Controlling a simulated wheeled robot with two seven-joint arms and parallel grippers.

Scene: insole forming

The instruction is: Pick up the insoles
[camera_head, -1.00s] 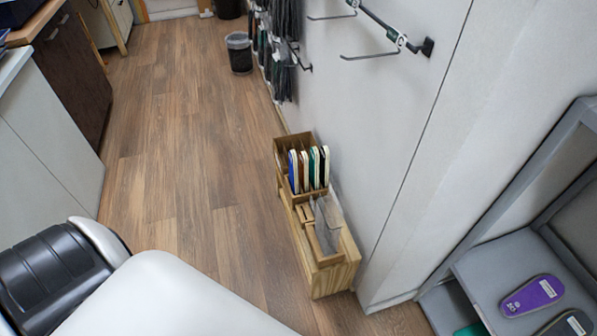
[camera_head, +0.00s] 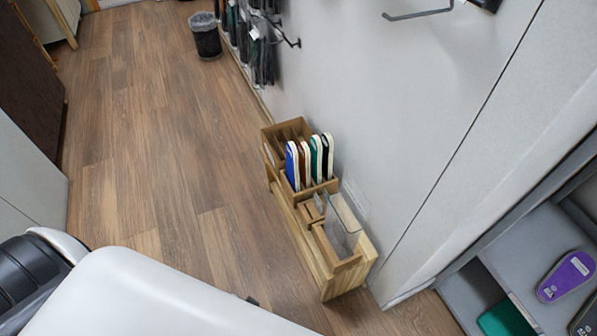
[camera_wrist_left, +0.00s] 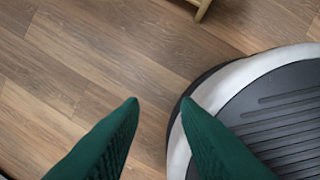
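Several insoles stand upright side by side in a wooden rack (camera_head: 327,282) on the floor against the wall. They include a blue one (camera_head: 292,165), an orange-brown one (camera_head: 304,162), a green one (camera_head: 316,158) and a black one (camera_head: 327,156). A purple insole (camera_head: 566,277) lies on the grey shelf at the lower right, with a dark one (camera_head: 587,318) partly cut off. My left gripper (camera_wrist_left: 160,104) shows in the left wrist view with two green fingers apart and nothing between them, above the floor. My right gripper is not in view.
A clear panel (camera_head: 343,222) stands in the rack's near section. A waste bin (camera_head: 206,38) and hanging goods (camera_head: 258,55) are farther along the wall. A wall hook (camera_head: 418,14) juts out. The wood floor (camera_head: 165,150) left of the rack is clear.

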